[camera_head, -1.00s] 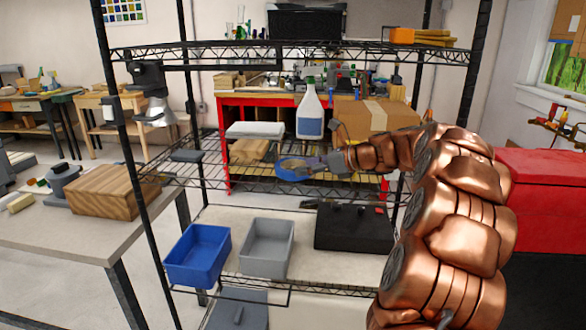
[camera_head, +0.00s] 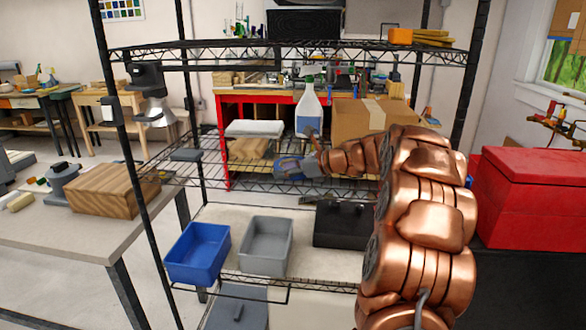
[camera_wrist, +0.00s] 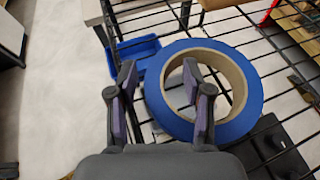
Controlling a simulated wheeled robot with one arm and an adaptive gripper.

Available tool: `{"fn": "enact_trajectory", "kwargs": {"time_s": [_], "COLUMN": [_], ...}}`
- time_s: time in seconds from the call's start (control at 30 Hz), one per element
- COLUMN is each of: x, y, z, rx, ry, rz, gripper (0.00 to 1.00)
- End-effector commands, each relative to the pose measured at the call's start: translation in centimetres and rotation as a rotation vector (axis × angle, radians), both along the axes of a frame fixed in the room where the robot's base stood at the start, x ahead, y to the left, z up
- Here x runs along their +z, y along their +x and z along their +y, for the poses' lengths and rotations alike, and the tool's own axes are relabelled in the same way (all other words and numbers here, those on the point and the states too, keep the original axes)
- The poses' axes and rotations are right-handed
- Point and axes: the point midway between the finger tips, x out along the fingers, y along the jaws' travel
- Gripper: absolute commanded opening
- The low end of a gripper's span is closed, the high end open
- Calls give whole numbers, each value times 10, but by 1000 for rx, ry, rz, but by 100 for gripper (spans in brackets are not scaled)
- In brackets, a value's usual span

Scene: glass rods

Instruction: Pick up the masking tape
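The masking tape, a blue roll with a tan core (camera_wrist: 240,73), lies flat on the wire shelf. In the head view the tape (camera_head: 284,166) is partly covered by my gripper (camera_head: 297,167). In the wrist view my gripper (camera_wrist: 160,92) is open. Its right finger is over the hole of the roll and its left finger is outside the roll's left edge, so the near-left side of the ring lies between them. I cannot tell whether either finger touches the tape.
A white spray bottle (camera_head: 309,110), a cardboard box (camera_head: 363,121) and a folded white cloth (camera_head: 254,128) are near the tape. Blue (camera_head: 199,253) and grey (camera_head: 266,246) bins and a black case (camera_head: 341,229) stand on the tier below. Black shelf posts flank my arm.

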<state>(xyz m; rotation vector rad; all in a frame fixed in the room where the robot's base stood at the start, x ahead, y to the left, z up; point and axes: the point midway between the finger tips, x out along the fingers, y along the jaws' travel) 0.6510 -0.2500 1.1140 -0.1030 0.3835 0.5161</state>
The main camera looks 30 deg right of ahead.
Motion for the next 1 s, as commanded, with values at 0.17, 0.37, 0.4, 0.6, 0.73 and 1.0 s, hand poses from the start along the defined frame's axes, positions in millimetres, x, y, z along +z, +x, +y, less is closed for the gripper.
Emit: {"fn": "enact_trajectory", "kwargs": {"time_s": [0.17, 0.37, 0.4, 0.6, 0.73, 1.0], "x": [0, 0, 0, 0, 0, 14], "y": [0, 0, 0, 0, 0, 0], "z": [0, 0, 0, 0, 0, 0], "rx": [0, 0, 0, 0, 0, 0], "ry": [0, 0, 0, 0, 0, 0], "rz": [0, 0, 0, 0, 0, -2], "gripper": [28, 8, 3, 0, 0, 0]}}
